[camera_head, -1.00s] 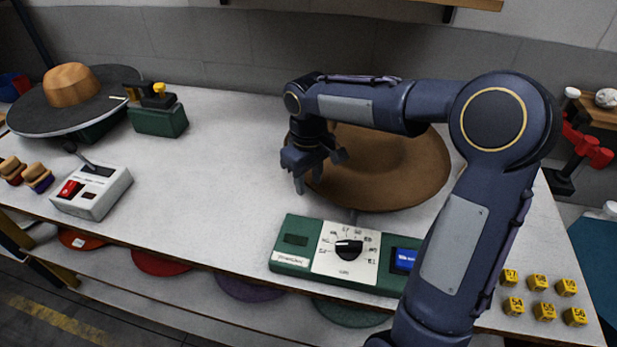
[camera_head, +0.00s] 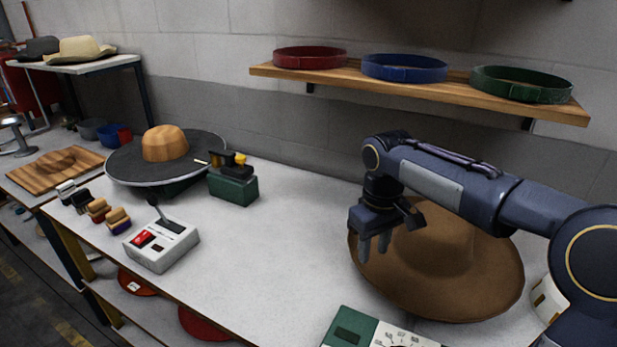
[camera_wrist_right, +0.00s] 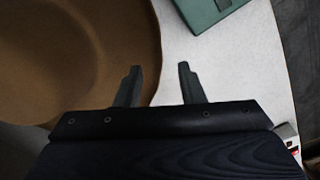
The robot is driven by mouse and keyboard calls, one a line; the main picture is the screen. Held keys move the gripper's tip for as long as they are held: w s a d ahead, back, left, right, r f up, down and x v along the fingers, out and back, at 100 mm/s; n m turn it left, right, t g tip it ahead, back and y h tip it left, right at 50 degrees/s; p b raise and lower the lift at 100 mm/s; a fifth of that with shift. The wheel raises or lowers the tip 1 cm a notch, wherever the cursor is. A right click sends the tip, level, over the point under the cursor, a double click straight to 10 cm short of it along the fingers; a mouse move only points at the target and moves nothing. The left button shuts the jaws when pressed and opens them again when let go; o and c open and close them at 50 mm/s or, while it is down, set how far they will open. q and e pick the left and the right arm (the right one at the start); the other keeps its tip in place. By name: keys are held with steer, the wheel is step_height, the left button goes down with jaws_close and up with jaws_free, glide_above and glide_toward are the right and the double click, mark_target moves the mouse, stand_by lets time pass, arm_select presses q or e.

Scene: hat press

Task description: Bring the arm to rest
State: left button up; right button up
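My right gripper (camera_head: 375,246) hangs fingers down over the left side of the brown hat (camera_head: 490,270) on the white bench. In the right wrist view the two fingers of the gripper (camera_wrist_right: 160,85) stand apart with nothing between them. The brown hat (camera_wrist_right: 110,40) fills the left of that view, under or beside one finger; whether they touch I cannot tell. My right arm comes in from the right in the head view. My left gripper is not in view.
A green control box (camera_head: 352,330) stands in front of the hat. A grey switch box (camera_head: 162,246), a green device (camera_head: 233,186) and a round press with a wooden block (camera_head: 165,144) stand at the left. A shelf (camera_head: 420,88) with hat bands hangs above. The middle of the bench (camera_head: 285,240) is clear.

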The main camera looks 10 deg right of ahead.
steer(key=s+a+f+m+t+y, duration=0.1)
steer(key=s+f+m+t+y, duration=0.1)
steer(key=s, duration=0.9)
steer(key=s+a+f+m+t+y, duration=0.1)
steer(key=s+a+f+m+t, duration=0.1)
steer(key=s, duration=0.9)
steer(key=shift+s+a+f+m+t+y, duration=0.15)
steer(key=shift+f+m+t+y, duration=0.25)
steer(key=shift+m+t, duration=0.35)
